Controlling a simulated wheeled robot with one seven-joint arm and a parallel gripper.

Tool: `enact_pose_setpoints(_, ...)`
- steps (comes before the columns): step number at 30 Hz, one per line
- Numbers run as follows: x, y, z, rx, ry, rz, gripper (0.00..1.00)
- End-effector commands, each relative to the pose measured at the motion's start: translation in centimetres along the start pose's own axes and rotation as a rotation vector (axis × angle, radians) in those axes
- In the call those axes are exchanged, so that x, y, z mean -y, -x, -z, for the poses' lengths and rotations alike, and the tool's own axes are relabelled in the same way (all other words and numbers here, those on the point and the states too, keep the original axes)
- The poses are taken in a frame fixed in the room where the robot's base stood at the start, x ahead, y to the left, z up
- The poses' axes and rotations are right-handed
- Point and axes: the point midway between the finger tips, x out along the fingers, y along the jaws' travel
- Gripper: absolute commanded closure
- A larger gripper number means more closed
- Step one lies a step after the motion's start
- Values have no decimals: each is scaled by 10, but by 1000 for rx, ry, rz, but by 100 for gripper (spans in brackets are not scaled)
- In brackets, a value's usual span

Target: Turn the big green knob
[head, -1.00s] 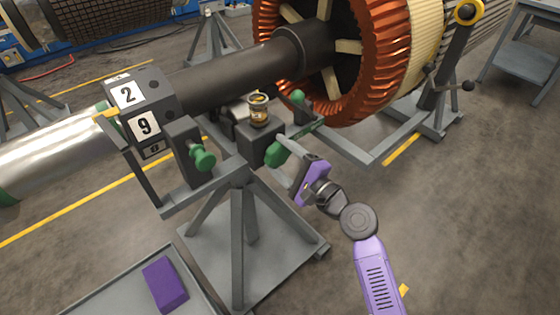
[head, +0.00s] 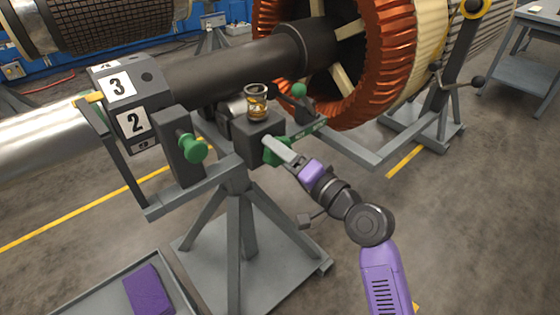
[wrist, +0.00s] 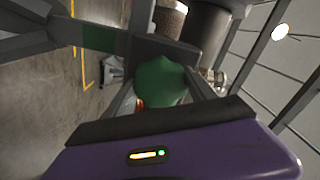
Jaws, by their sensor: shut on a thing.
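The big green knob (head: 273,152) sits on the front of a dark block on the grey stand. My gripper (head: 284,150) reaches it from the lower right and is shut on it, its fingers partly hiding the knob. In the wrist view the rounded green knob (wrist: 160,82) fills the space between the two fingers, above my purple gripper body. The dark numbered block (head: 128,103) on the shaft shows 3 on its upper face and 2 below it, with another number partly seen at the bottom.
The copper-wound rotor (head: 385,65) is behind. A tray (head: 88,296) with a purple box (head: 148,290) is at lower left.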

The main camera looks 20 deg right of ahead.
Motion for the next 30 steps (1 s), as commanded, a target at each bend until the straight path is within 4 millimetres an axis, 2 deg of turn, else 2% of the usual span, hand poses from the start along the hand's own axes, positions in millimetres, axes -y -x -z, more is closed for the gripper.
enact_pose_setpoints(1,-5,0,-4,3,43,0,76)
enact_pose_setpoints(18,-6,0,-3,4,573,-1,76)
enact_pose_setpoints(30,-5,0,-3,6,824,-3,76)
